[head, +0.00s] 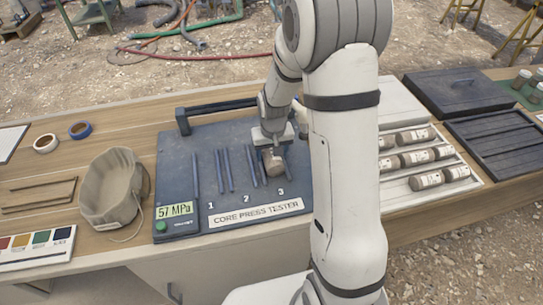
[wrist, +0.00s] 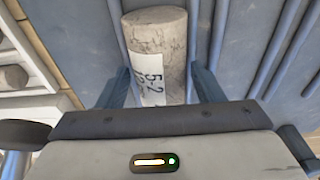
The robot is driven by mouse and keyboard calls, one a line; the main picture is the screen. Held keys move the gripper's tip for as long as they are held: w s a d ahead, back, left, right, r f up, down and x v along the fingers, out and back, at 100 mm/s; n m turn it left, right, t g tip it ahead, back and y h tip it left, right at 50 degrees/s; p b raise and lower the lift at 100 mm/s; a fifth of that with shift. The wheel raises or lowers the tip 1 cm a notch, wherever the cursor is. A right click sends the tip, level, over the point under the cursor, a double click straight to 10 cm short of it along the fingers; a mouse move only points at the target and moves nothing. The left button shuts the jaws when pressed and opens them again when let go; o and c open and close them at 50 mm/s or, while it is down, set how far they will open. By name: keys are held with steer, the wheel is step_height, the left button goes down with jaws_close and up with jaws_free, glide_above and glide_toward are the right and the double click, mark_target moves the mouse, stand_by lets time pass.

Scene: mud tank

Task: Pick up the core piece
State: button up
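A grey-brown stone core piece (head: 272,163) is in place 3 of the dark core press tester (head: 175,165), between blue bars. In the wrist view the core piece (wrist: 158,40) shows a white label reading "5-2", partly cut off. My gripper (head: 268,145) is right at the core piece. In the wrist view my gripper (wrist: 160,80) has one blue-grey finger on each side of the core's lower part. A narrow gap shows beside each finger, so it looks open around the core. The core's near end is hidden behind the gripper body.
A white tray (head: 398,196) with several labelled cores stands to the right, beside dark boxes (head: 505,145). Places 1 and 2 of the tester hold no core.

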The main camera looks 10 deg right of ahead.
steer(key=c, duration=1.2)
steer(key=shift+r, duration=0.1)
jaws_close()
